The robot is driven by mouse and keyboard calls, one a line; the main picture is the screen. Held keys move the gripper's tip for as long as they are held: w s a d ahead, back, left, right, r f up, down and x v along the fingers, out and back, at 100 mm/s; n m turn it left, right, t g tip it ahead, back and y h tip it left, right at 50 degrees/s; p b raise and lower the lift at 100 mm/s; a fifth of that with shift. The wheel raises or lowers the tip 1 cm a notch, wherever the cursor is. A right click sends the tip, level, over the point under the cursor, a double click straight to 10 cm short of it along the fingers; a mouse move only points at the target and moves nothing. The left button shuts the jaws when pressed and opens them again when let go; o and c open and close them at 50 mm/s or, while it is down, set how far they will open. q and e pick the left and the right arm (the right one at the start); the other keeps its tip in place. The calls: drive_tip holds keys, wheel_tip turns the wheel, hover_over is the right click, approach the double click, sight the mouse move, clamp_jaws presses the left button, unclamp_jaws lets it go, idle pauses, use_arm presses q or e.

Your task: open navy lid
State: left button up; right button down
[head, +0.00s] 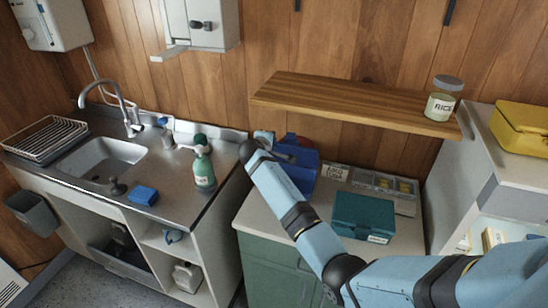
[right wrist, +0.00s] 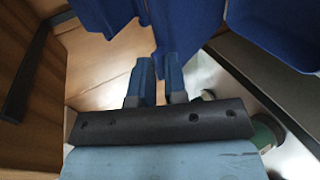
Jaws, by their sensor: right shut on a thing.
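The navy box (head: 302,174) stands at the back left of the green cabinet's top in the head view, partly hidden behind my right arm. A blue piece (head: 290,138) shows at its top; I cannot tell how far the lid is raised. In the right wrist view, my right gripper (right wrist: 157,78) is shut on a narrow blue part of the navy lid (right wrist: 185,28), whose broad blue faces fill the top of that view. In the head view the fingers are too small and too covered to make out. My left gripper is not in view.
A teal box (head: 362,214) and a divided tray (head: 385,183) stand to the right on the countertop. A wooden shelf (head: 350,100) with a rice jar (head: 440,105) hangs above.

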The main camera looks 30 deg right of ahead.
drive_tip(key=w+d, duration=0.1)
drive_tip(key=w+d+r, duration=0.1)
drive_tip(key=w+d, duration=0.1)
drive_tip(key=shift+r, duration=0.25)
drive_tip(key=c, duration=1.3)
unclamp_jaws()
drive_tip(key=shift+a+f, duration=0.1)
drive_tip(key=shift+a, duration=0.1)
drive_tip(key=shift+s, duration=0.1)
drive_tip(key=shift+s+a+r, duration=0.25)
drive_tip(key=shift+s+a, duration=0.05)
drive_tip(key=shift+a, duration=0.15)
drive_tip(key=b+v, duration=0.1)
drive_tip(key=v, duration=1.1)
drive_tip(key=shift+s+a+r+b, duration=0.2)
drive_tip(key=shift+s+b, duration=0.1)
drive_tip(key=shift+b, duration=0.1)
drive_tip(key=shift+f, duration=0.1)
